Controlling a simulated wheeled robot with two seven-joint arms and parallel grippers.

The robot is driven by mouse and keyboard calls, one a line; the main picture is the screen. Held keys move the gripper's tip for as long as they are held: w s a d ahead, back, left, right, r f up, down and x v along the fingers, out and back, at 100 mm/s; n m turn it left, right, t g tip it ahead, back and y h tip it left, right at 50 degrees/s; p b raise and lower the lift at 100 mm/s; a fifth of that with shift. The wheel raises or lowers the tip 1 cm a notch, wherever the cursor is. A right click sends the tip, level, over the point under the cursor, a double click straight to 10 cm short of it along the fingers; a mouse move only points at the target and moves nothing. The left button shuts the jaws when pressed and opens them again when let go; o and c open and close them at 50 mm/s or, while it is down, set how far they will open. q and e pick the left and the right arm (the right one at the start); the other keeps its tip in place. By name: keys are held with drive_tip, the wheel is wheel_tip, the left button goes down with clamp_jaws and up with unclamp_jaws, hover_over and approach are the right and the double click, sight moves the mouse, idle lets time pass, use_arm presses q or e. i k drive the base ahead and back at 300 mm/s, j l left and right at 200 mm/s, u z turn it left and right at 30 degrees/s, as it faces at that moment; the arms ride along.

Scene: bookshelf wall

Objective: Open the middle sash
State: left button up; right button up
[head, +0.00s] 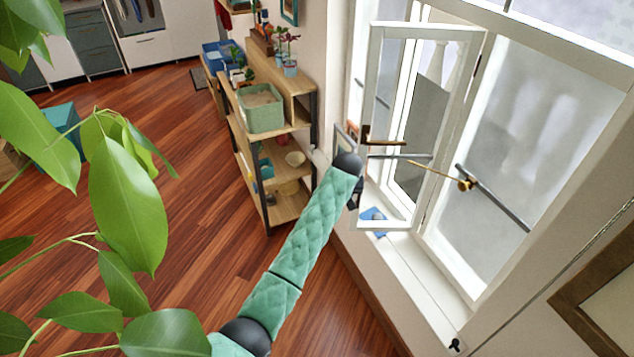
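The middle sash (466,95), a white-framed glass pane, stands swung inward from the window. A brass handle (384,142) is on its free side. A teal-sleeved arm comes in from the lower left, and I take it as my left arm. Its dark wrist end reaches the free edge of the sash, below the handle. My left gripper (355,196) shows only as a small dark part beside the sash frame. Its fingers are largely hidden, and I cannot tell whether it touches the frame. My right gripper is not in view.
A thin brass rod with a knob (465,184) shows by the right pane (520,130). A blue item (374,216) lies on the sill (425,285). A wooden shelf (290,85) with plants stands left of the window. Large leaves (128,205) fill the left foreground. The wooden floor (180,230) is largely clear.

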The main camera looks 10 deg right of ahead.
sight(474, 37)
drive_tip(key=k+l, duration=0.1)
drive_tip(key=l, duration=0.25)
drive_tip(key=k+l, duration=0.1)
drive_tip(key=l, duration=0.25)
drive_tip(key=k+l, duration=0.1)
drive_tip(key=l, duration=0.25)
drive_tip(key=k+l, duration=0.1)
drive_tip(key=l, duration=0.2)
